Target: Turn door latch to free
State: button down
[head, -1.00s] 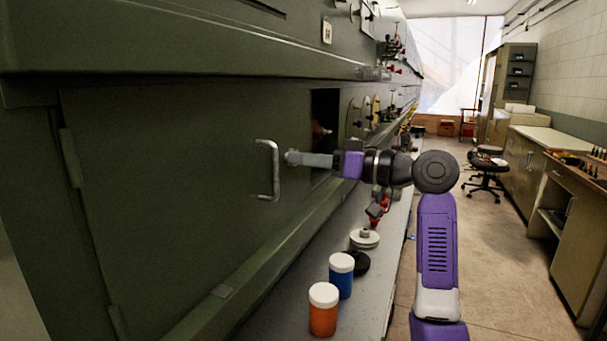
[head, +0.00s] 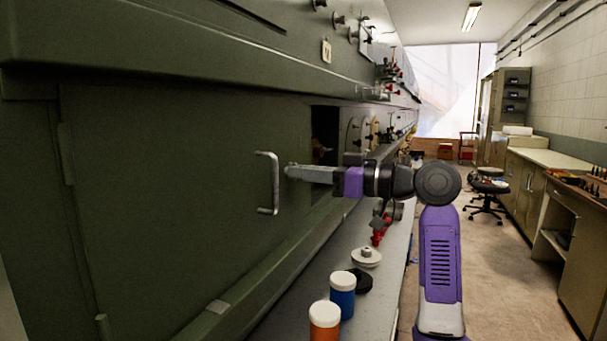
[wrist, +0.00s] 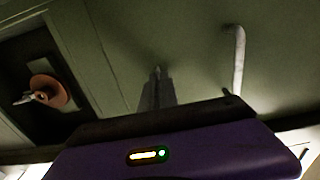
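The green door panel (head: 170,200) fills the left of the head view, with a grey D-shaped handle (head: 272,183) upright near its right edge. Right of it is a dark recess (head: 324,127). In the wrist view the recess (wrist: 22,72) holds a copper-coloured round piece with a small pale lever (wrist: 48,92), which looks like the latch. My gripper (head: 290,171) points left, just right of the handle and in front of the panel. In the wrist view its fingers (wrist: 157,75) look closed together and empty, between the latch and the handle (wrist: 238,60). Contact with the panel cannot be told.
A grey ledge (head: 285,318) below the panel carries an orange jar (head: 325,322), a blue jar (head: 342,298) and a white round piece (head: 366,257). The aisle floor (head: 510,270) to the right is open, with a black stool (head: 487,188) farther back.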

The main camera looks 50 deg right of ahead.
jog(key=c, duration=1.6)
grip_release()
jog(key=shift+s, duration=0.1)
jog(key=v, duration=0.7)
jog(key=shift+s+d+b, duration=0.1)
jog(key=shift+s+b, duration=0.2)
jog(key=shift+d, duration=0.1)
